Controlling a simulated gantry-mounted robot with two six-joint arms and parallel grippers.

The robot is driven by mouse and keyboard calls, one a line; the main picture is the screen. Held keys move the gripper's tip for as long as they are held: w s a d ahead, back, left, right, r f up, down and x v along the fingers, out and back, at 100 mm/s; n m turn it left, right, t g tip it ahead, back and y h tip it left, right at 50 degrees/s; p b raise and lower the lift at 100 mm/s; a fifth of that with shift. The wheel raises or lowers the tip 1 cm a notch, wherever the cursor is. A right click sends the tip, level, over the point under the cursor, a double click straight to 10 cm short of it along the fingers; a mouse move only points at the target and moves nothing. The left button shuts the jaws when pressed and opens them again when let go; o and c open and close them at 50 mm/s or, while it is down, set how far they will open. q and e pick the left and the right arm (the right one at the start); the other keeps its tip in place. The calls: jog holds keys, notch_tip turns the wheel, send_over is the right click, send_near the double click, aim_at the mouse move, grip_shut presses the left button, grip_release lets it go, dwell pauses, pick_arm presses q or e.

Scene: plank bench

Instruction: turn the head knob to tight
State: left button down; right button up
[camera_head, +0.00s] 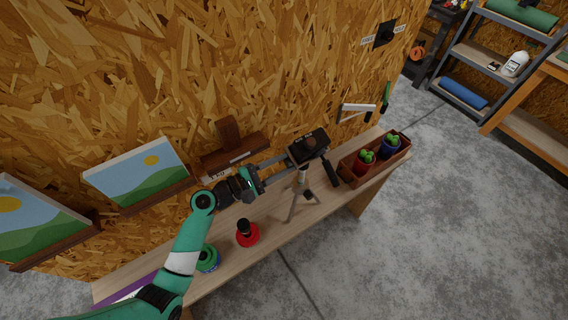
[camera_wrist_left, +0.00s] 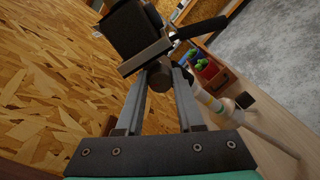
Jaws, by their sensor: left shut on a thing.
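A small tripod (camera_head: 299,195) stands on the plank bench, with a dark boxy head (camera_head: 307,146) on top and a black handle (camera_head: 330,173) pointing down to the right. My left gripper (camera_head: 286,158) reaches the head from the left. In the left wrist view, my left gripper (camera_wrist_left: 160,82) is shut on a round dark head knob (camera_wrist_left: 160,73) just under the head's plate (camera_wrist_left: 145,57). The knob's far side and any marking on it are hidden. In the head view I cannot make out the knob clearly. My right gripper is not in view.
A wooden planter box (camera_head: 350,178) with potted cacti stands right of the tripod. A red item with a black top (camera_head: 248,234) and a green round item (camera_head: 208,259) sit on the bench (camera_head: 270,249). A wooden wall shelf (camera_head: 235,153) is behind my forearm.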

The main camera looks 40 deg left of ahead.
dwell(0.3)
pick_arm(q)
jog(key=c, duration=0.5)
grip_release()
